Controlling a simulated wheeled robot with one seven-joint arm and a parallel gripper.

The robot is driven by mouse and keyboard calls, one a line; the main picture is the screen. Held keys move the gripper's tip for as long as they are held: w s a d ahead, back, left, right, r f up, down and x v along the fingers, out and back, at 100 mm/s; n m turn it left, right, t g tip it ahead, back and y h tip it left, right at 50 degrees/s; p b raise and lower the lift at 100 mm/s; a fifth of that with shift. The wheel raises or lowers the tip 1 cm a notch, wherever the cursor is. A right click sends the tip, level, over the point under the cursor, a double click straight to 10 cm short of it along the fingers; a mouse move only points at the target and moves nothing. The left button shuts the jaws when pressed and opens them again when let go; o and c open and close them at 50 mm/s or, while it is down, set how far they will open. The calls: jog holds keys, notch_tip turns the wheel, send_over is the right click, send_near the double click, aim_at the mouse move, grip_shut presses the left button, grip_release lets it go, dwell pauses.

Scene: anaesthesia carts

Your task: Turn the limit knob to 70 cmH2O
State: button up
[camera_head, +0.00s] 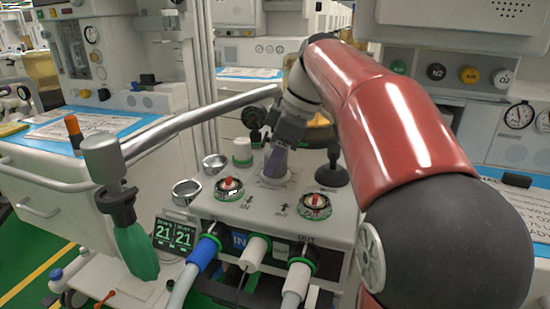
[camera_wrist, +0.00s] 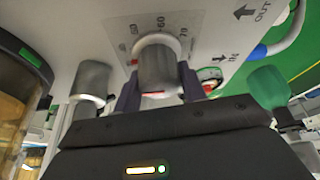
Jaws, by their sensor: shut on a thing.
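The limit knob (camera_wrist: 158,66) is a grey cylinder on a pale panel in the wrist view. A printed scale (camera_wrist: 160,24) arcs around its far side, with 60 and 70 readable. A small red mark shows low on the knob's near side; I cannot tell which value the knob points at. My gripper (camera_wrist: 160,90) has a dark finger on each side of the knob and is shut on it. In the head view my gripper (camera_head: 276,160) reaches down to the top of the machine block, and its fingers mostly hide the knob.
A black knob on a stem (camera_head: 333,172) stands close on the right. A white cap (camera_head: 242,151) and metal cups (camera_head: 186,191) are on the left. Hoses (camera_head: 252,254) plug into the front.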

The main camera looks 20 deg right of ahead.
jog(key=m+t, duration=0.1)
jog(key=m, duration=0.2)
jog(key=shift+m+h, duration=0.3)
jog(key=shift+m, duration=0.1)
jog(key=m, duration=0.2)
jog(key=m+t+h, duration=0.1)
jog(key=m, duration=0.1)
jog(key=shift+m+h, duration=0.3)
jog(key=m, duration=0.2)
jog(key=m+h, duration=0.1)
jog(key=m, duration=0.1)
jog(key=shift+d+t+h, duration=0.1)
jog(key=shift+t+h, duration=0.2)
jog(key=shift+m+h+p, duration=0.3)
jog(key=shift+m+h, duration=0.3)
jog(key=shift+m, duration=1.1)
jog(key=o, duration=1)
jog(key=shift+v, duration=3.9)
